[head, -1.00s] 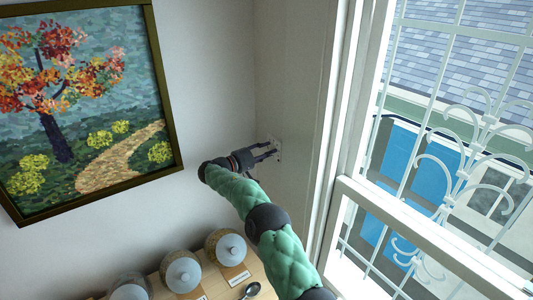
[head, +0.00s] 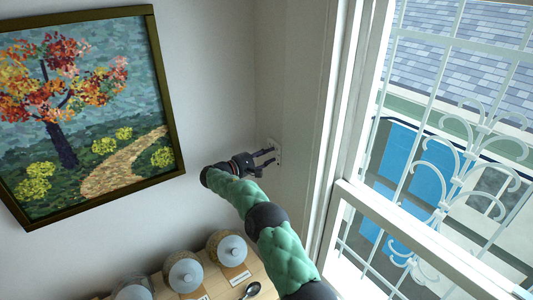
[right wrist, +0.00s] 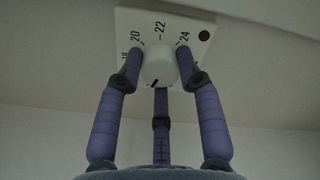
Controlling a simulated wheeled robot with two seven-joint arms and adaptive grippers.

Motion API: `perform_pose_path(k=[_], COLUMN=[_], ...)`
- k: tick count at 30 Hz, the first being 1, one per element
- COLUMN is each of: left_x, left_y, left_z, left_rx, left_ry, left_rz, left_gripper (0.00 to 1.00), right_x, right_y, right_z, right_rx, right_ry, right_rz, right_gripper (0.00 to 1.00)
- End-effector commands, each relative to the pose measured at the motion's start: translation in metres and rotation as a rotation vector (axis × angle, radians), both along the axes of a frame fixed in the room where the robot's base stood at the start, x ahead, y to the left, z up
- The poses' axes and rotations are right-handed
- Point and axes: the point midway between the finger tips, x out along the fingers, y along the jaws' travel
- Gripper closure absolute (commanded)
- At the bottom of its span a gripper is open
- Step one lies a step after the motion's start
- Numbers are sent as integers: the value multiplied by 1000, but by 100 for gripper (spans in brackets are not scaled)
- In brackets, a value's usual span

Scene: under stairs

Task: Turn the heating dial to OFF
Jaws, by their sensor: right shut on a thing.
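The heating dial (right wrist: 158,70) is a round white knob on a square white plate (right wrist: 128,22) marked 18, 20, 22 and 24. A dark red dot sits near the plate's right corner. A short black mark shows at the knob's lower edge; OFF is not visible. My right gripper (right wrist: 162,60) has purple-grey fingers on both sides of the knob and one below, shut on it. In the head view the right gripper (head: 268,161) reaches the small plate (head: 276,148) on the wall beside the window, its fingers hiding the knob. My left gripper is out of view.
A framed tree painting (head: 90,110) hangs on the left wall. Below, a wooden shelf (head: 263,283) holds several lidded jars (head: 185,273) and a spoon (head: 250,290). The window frame (head: 345,120) stands close to the right of my arm.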

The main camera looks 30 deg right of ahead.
Motion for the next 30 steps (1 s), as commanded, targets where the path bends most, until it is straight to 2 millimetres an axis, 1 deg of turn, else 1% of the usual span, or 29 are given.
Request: perform_pose_path(k=[1,18,24,30], left_x=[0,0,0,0], left_y=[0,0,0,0], left_z=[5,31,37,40], left_rx=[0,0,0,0], left_ry=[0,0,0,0], left_rz=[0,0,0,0], left_gripper=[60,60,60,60], right_x=[0,0,0,0], right_y=[0,0,0,0], right_z=[1,1,0,-1], right_rx=[-4,-44,-55,-62], right_ry=[45,567,705,796], right_rz=[0,0,0,0], right_gripper=[96,96,96,96])
